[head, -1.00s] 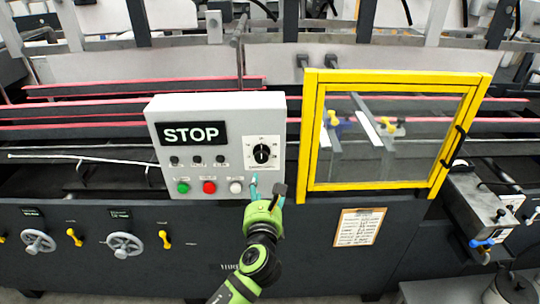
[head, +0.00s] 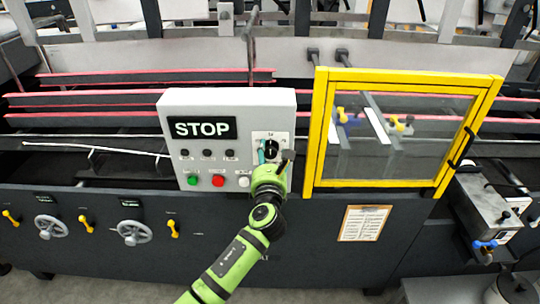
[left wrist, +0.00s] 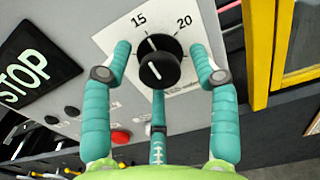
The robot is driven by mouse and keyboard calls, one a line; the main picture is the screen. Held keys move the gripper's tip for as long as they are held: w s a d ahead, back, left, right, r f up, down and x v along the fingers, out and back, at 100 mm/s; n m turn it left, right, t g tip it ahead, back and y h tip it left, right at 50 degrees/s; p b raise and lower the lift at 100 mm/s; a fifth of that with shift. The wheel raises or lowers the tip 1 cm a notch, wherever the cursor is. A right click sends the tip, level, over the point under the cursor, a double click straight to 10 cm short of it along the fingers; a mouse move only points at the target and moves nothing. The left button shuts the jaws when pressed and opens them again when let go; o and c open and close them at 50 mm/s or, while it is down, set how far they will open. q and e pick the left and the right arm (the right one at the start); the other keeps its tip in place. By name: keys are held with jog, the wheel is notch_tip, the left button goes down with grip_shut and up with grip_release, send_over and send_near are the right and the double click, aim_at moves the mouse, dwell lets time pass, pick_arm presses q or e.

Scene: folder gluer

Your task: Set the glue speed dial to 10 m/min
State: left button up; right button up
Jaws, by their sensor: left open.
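The glue speed dial (head: 271,146) is a round black knob on a white scale plate, at the right of the grey control box (head: 250,108). In the left wrist view, the knob (left wrist: 160,66) has a white line pointing up and slightly left, near the 15 mark; the 20 mark is at its right. My left gripper (head: 274,158) is open in front of the dial, with teal fingers to the knob's left and right and a third below. I see no clear contact. The gripper hides the lower part of the scale. My right gripper is not in view.
The box also carries a black STOP sign (head: 202,128) and green (head: 192,180), red (head: 218,181) and white (head: 244,181) buttons below. A yellow-framed guard window (head: 320,140) stands close to the right of the box. Handwheels (head: 134,233) are on the dark lower panel.

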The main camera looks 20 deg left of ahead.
pick_arm(q)
jog(key=c, duration=1.2)
jog(key=shift+o, duration=0.2)
jog(key=shift+d+f+n, duration=0.1)
jog(key=shift+n, duration=0.3)
jog(key=n+b, duration=0.1)
jog(key=n, duration=0.3)
jog(key=shift+f+n, duration=0.15)
jog(key=shift+n, duration=0.15)
jog(key=n+b, duration=0.1)
jog(key=n, duration=0.2)
jog(key=shift+n, duration=0.3)
jog(key=shift+d+n+b, duration=0.1)
jog(key=shift+n+b, duration=0.6)
jog(key=shift+n, duration=0.7)
jog(key=o, duration=1.2)
jog(key=shift+c, duration=0.2)
jog(key=shift+r, duration=0.2)
